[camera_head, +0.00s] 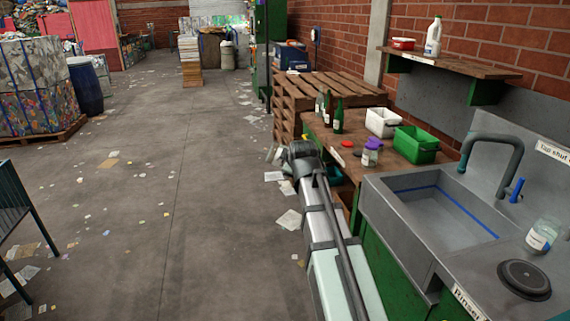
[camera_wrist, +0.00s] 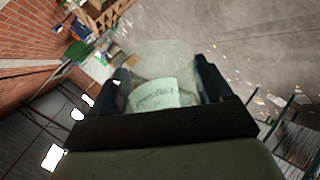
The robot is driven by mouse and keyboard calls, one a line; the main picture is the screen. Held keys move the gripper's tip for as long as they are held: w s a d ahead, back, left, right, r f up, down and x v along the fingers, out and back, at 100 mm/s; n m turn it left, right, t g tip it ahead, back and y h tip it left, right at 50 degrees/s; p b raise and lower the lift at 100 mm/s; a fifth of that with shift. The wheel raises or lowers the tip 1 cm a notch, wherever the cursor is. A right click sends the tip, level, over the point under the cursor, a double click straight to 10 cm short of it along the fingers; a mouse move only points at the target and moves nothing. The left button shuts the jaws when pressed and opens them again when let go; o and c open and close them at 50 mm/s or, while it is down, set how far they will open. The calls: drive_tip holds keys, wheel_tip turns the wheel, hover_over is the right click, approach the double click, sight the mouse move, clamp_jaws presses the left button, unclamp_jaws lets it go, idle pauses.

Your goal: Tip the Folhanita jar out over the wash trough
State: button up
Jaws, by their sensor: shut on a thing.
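My gripper (camera_wrist: 165,82) is shut on a clear glass jar (camera_wrist: 165,58), one finger on each side. The jar's pale label (camera_wrist: 156,95) carries dark script too blurred for me to read surely. In the head view my arm reaches away from me, left of the workbench, and its end (camera_head: 281,154) is over the floor side, clear of the trough. The jar is hardly visible there, and its contents and exact tilt cannot be told. The grey wash trough (camera_head: 385,205) is at right, with a blue line inside and a curved tap (camera_head: 492,150) above it.
A labelled glass jar (camera_head: 543,236) and a black round disc (camera_head: 524,279) sit right of the trough. Bottles (camera_head: 338,117), a purple-lidded jar (camera_head: 371,154), a white bin (camera_head: 383,121) and a green bin (camera_head: 416,146) stand on the bench. Stacked pallets (camera_head: 315,92) are behind.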

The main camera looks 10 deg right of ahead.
drive_tip(key=s+d+f+m+g+h, duration=0.1)
drive_tip(key=s+d+f, duration=0.4)
drive_tip(key=d, duration=1.3)
drive_tip(key=s+d+f+m+g+h, duration=0.1)
drive_tip(key=s+d+f+h, duration=0.2)
drive_tip(key=d, duration=1.5)
drive_tip(key=s+d+f+m+g+h, duration=0.1)
drive_tip(key=s+d+f, duration=0.7)
drive_tip(key=d, duration=1)
drive_tip(key=shift+d+h, duration=0.3)
drive_tip(key=shift+h, duration=0.2)
drive_tip(key=shift+r, duration=0.1)
drive_tip(key=s+d+r+n+g+h, duration=0.3)
drive_tip(key=r+n+g+h, duration=0.2)
drive_tip(key=n+h, duration=0.5)
drive_tip(key=shift+s+d+n+g+h, duration=0.2)
drive_tip(key=shift+n+g+h, duration=0.1)
drive_tip(key=shift+n+h, duration=0.1)
